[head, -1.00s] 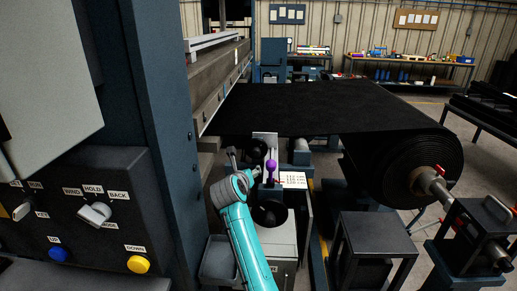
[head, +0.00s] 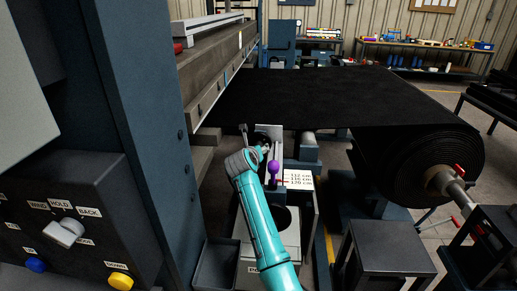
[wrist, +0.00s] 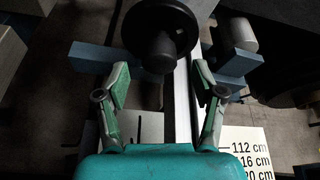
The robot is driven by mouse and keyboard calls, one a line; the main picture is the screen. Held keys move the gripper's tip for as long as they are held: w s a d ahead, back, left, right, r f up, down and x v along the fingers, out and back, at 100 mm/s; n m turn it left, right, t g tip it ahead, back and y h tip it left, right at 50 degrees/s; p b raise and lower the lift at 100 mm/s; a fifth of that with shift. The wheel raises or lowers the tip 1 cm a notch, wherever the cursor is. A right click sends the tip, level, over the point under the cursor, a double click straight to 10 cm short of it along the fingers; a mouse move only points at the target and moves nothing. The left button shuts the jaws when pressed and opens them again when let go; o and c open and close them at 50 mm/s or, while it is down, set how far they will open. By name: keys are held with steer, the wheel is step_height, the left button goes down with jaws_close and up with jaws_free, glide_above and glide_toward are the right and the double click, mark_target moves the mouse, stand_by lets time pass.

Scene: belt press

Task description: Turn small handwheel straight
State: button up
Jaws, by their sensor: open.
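A black handwheel (wrist: 158,35) with a round hub and a grip sticking out toward the camera is at the top of the wrist view. My gripper (wrist: 162,88) is open and empty, its two green-padded fingers spread below the wheel on either side. They look apart from its rim. In the head view a dark wheel (head: 265,141) shows just behind my wrist, which hides part of it and most of my gripper. A purple knob (head: 273,167) stands right of my wrist, beside a white card (head: 299,178) marked in centimetres.
A large black belt roll (head: 415,165) stands at right, its belt running left into the press (head: 215,70). A control panel (head: 70,215) and a blue column (head: 165,130) stand close on the left. A dark stand (head: 385,255) is at lower right.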

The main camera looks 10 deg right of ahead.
steer(key=shift+x, duration=2.2)
steer(key=c, duration=1.1)
steer(key=shift+c, duration=0.2)
steer(key=shift+n, duration=0.3)
steer(key=shift+a+f+n+g+h, duration=0.15)
steer(key=shift+n+g+h, duration=0.15)
steer(key=shift+n+h, duration=0.6)
steer(key=n+h, duration=0.2)
steer(key=n, duration=0.1)
steer(key=shift+n, duration=0.4)
